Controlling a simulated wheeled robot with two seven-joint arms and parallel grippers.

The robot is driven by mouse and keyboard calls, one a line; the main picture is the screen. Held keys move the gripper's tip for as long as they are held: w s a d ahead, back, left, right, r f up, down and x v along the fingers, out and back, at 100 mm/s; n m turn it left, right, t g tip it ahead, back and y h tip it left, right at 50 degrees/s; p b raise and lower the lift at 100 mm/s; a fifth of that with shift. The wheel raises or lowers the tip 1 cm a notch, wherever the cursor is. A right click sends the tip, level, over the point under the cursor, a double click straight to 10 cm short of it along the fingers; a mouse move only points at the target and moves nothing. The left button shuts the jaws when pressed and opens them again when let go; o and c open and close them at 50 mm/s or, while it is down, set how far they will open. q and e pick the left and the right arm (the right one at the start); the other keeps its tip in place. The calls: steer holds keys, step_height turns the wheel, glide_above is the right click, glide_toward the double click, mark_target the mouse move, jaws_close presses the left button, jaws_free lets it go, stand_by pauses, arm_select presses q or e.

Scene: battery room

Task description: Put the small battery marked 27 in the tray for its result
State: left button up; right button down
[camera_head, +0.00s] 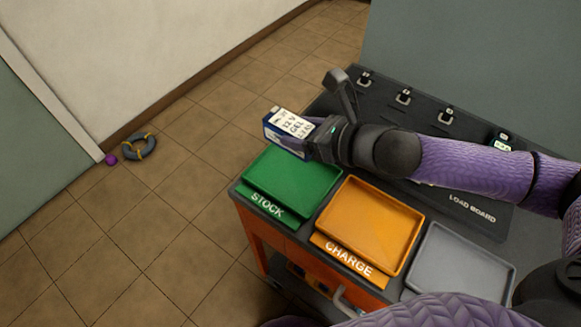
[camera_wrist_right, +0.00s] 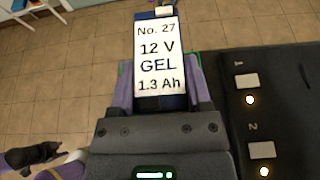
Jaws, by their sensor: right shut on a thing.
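The small battery (camera_head: 289,127) is a blue block with a white label. In the right wrist view the battery (camera_wrist_right: 159,60) reads No. 27, 12 V, GEL, 1.3 Ah. My right gripper (camera_head: 312,142) is shut on it and holds it in the air, in the picture at the far edge of the green tray marked STOCK (camera_head: 292,178). An orange tray marked CHARGE (camera_head: 370,225) is beside it, then a grey tray (camera_head: 462,268) whose label is hidden. All three trays look empty.
The black load board (camera_head: 470,208) lies behind the trays, partly hidden by my right arm. Lamps glow at its places 1 and 2 in the right wrist view. A dark upright lever (camera_head: 342,92) stands near its left end. A ring (camera_head: 138,146) and purple ball (camera_head: 111,159) lie on the floor.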

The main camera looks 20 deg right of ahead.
step_height(320, 180, down, 6)
steer(key=b, duration=0.2)
steer(key=shift+s+f+b, duration=0.1)
steer(key=shift+b, duration=0.3)
step_height(320, 180, down, 4)
steer(key=shift+r+b, duration=0.1)
steer(key=shift+b, duration=0.7)
steer(key=shift+f, duration=0.2)
steer(key=shift+r, duration=0.15)
jaws_free()
